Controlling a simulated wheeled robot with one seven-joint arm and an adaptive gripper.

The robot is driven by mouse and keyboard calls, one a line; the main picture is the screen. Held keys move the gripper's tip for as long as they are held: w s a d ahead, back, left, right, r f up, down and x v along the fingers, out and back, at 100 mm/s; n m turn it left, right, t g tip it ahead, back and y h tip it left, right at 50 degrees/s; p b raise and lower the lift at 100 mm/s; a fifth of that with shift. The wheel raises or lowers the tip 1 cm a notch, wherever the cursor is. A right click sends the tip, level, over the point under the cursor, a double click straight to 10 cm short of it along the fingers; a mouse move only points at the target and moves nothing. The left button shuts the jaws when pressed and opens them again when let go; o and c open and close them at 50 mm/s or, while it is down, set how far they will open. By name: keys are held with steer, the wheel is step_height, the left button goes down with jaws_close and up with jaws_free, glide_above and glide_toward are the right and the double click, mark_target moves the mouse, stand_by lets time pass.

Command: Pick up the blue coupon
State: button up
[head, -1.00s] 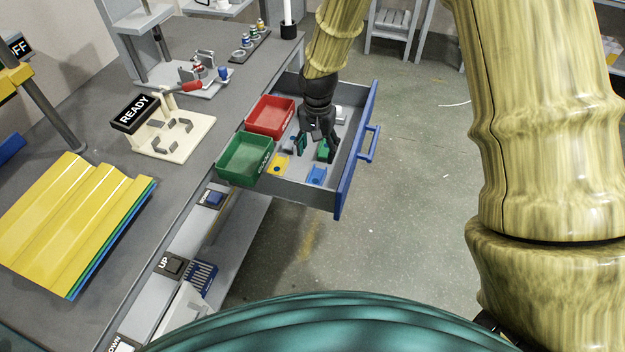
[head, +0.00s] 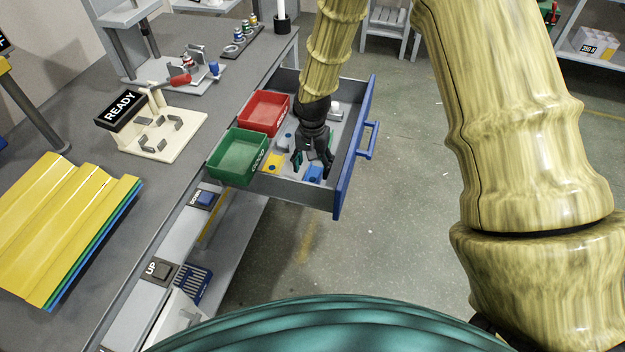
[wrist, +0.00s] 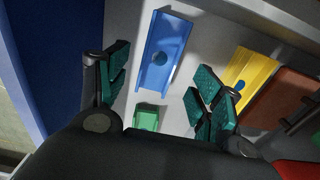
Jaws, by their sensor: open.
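The blue coupon (head: 313,174) lies flat in the open drawer, near its front end. In the wrist view the blue coupon (wrist: 164,52) is a ribbed strip with a dark round spot, ahead of and between my fingers. My gripper (head: 312,168) is inside the drawer, just behind the coupon in the head view, and hides part of the drawer floor. In the wrist view my gripper (wrist: 158,88) is open with teal finger pads apart and nothing between them. Whether the pads are level with the coupon I cannot tell.
A yellow coupon (wrist: 250,78) lies right of the blue one; a green piece (wrist: 146,116) lies nearer my palm. Green (head: 238,157) and red (head: 264,112) bins stand at the drawer's left. The blue drawer front (head: 354,150) and grey walls bound the space.

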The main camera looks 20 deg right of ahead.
mark_target(313, 178)
steer(key=shift+d+f, duration=0.1)
steer(key=shift+f, duration=2.6)
steer(key=c, duration=1.1)
